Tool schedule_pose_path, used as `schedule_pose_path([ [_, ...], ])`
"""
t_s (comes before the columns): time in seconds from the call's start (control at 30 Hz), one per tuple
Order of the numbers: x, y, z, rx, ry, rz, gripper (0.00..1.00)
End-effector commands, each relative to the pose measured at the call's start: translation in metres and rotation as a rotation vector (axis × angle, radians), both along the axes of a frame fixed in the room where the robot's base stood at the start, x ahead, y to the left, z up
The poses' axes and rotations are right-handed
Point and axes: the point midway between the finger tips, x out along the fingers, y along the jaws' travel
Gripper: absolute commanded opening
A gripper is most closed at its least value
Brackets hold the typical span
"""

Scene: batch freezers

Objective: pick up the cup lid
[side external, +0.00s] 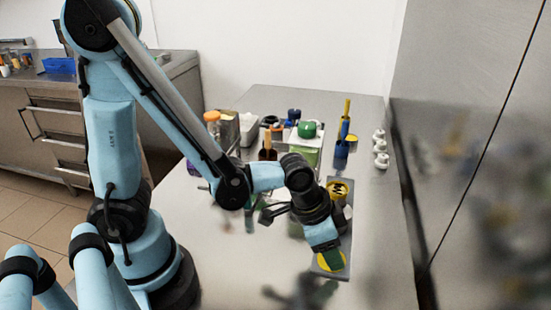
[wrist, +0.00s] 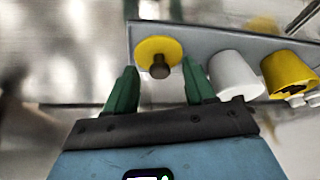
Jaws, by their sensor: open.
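The cup lid (wrist: 145,48) is a yellow disc with a dark knob. It lies on a grey tray (wrist: 200,40), near the tray's left end in the wrist view. In the side view the lid (side external: 324,266) is partly hidden by my gripper (side external: 331,256). My gripper is open; its two green fingers (wrist: 161,80) are spread on either side of the lid's knob as seen from the wrist. Nothing shows between them but the knob and lid just beyond. Whether the fingers touch the lid cannot be told.
On the same tray stand a white cup (wrist: 234,72), close beside the right finger, and a yellow cup (wrist: 287,72). Several white fittings (side external: 380,148) stand near the right wall. Bottles and boxes, with a green object (side external: 307,129), crowd the back. The front right is clear.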

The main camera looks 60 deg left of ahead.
Motion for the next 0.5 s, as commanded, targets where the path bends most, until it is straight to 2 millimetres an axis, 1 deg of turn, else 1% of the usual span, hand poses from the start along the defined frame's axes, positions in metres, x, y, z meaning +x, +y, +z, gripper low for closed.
schedule_pose_path([
  [0.2,0.0,0.0,-0.0002,0.0,0.0,0.0,0.54],
  [0.27,-0.0001,0.0,-0.0003,0.0,0.0,0.0,0.46],
  [0.5,0.0,0.0001,-0.0001,0.0,0.0,0.0,0.1],
])
